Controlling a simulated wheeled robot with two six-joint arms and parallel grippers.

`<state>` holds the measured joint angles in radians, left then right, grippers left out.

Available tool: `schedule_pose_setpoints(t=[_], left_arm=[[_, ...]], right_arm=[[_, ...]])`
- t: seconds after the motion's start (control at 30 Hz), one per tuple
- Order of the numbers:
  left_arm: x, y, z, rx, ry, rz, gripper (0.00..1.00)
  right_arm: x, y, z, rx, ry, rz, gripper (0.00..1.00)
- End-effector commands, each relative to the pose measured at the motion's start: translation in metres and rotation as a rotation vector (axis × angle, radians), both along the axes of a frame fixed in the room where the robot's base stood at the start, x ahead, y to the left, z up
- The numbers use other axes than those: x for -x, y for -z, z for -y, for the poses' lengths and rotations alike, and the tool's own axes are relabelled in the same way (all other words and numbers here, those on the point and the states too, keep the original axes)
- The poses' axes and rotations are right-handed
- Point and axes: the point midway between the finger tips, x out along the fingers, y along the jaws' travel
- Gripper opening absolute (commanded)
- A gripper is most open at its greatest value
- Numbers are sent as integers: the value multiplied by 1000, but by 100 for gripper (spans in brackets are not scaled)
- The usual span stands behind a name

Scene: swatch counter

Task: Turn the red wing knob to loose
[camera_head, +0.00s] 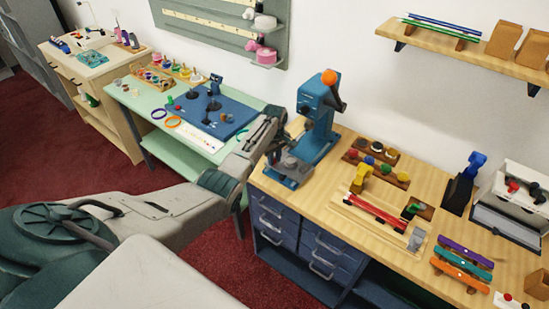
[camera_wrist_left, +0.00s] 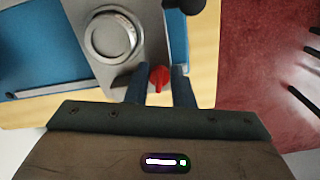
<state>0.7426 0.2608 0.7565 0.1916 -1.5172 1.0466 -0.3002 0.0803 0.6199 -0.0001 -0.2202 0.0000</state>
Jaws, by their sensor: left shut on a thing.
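The red wing knob (camera_wrist_left: 159,77) sits at the edge of a grey metal base plate (camera_wrist_left: 148,30) in the left wrist view. My left gripper (camera_wrist_left: 159,80) has one dark finger on each side of the knob and is shut on it. The base belongs to the blue press (camera_head: 318,108), which stands at the left end of the wooden counter in the head view. My left arm reaches to the press there, and the knob is hidden from the head camera. The knob's turn marking cannot be read. My right gripper is not in view.
A round metal piece (camera_wrist_left: 110,35) sits on the base beside the knob. The wooden counter (camera_head: 330,210) holds a red-barred jig (camera_head: 376,211), coloured knobs and a black stand (camera_head: 459,190). A green table (camera_head: 195,150) with a blue mat stands left of the press.

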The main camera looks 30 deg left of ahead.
Motion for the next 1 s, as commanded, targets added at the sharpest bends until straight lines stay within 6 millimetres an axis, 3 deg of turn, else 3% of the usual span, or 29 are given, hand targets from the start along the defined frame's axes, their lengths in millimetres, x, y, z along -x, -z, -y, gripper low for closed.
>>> schedule_pose_setpoints(t=[0.43,0.47,0.57,0.87,1.0], left_arm=[[0,0,-1,-2,-9,0,0],[0,0,-1,-2,-9,0,25],[0,0,-1,-1,-8,-1,43],[0,-1,0,-1,-8,0,43],[-1,-11,-1,-1,-7,3,43]], right_arm=[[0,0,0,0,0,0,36],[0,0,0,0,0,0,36],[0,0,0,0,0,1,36],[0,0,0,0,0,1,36],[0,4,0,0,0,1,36]])
